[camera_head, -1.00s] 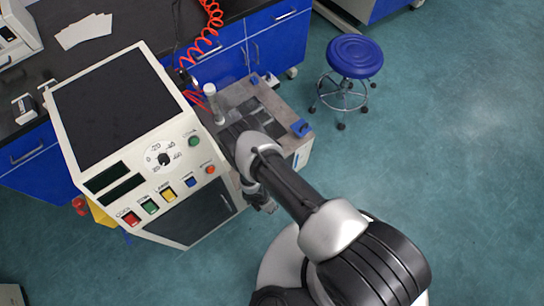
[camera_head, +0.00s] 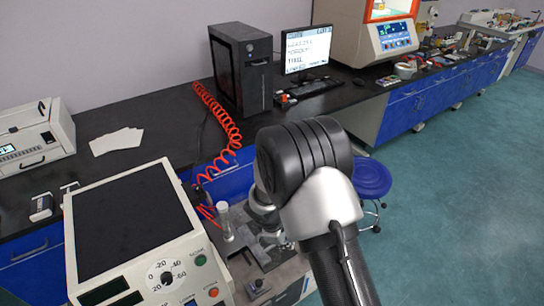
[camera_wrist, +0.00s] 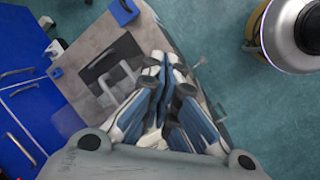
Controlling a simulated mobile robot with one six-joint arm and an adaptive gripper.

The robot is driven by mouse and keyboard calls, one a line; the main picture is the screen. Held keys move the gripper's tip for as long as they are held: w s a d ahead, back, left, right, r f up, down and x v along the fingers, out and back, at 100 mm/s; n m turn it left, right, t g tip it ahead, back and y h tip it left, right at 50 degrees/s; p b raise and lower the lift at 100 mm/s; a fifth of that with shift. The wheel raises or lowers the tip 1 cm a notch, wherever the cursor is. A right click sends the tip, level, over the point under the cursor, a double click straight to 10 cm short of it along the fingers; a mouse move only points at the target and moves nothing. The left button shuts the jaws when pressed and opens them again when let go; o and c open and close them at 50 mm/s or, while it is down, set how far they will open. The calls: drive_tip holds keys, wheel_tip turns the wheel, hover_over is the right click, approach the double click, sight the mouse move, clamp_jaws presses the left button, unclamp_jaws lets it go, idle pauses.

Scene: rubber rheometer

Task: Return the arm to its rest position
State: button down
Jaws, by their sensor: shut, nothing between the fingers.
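My gripper (camera_wrist: 163,70) shows in the wrist view with its blue-and-white fingers together and nothing between them. It points down over a grey worktop (camera_wrist: 80,45) that has a dark square plate (camera_wrist: 112,62) on it. I cannot tell the exact height above it. In the head view my arm (camera_head: 310,180) rises in front of the camera, bent at a large black-and-silver joint. The arm hides part of the worktop and the blue stool behind it; the gripper's fingertips cannot be made out there.
The white instrument (camera_head: 190,245) with dial and buttons stands at left, close to my arm. A red coiled hose (camera_head: 222,125) hangs from the black bench (camera_head: 165,120). A computer tower (camera_head: 242,68) and monitor (camera_head: 307,50) stand behind. A blue stool (camera_head: 371,180) is behind my arm. Floor at right (camera_head: 470,190) is clear.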

drive_tip(key=s+d+r+m, duration=0.3)
drive_tip(key=r, duration=0.6)
drive_tip(key=s+d+r+m+t, duration=0.1)
drive_tip(key=s+d+r+m, duration=0.15)
drive_tip(key=r, duration=0.55)
drive_tip(key=s+d+r+m, duration=0.3)
drive_tip(key=r, duration=0.6)
drive_tip(key=s+r+m+t+y, duration=0.1)
drive_tip(key=s+r+m, duration=0.2)
drive_tip(key=s, duration=0.6)
drive_tip(key=s+d+r+m+t+y, duration=0.1)
drive_tip(key=s+r+m+y, duration=0.1)
drive_tip(key=s, duration=0.6)
wheel_tip(320, 180, up, 3)
drive_tip(key=shift+s+d+f+m, duration=0.15)
drive_tip(key=shift+s+d+m, duration=0.15)
drive_tip(key=shift+m, duration=0.45)
drive_tip(key=shift+a, duration=0.2)
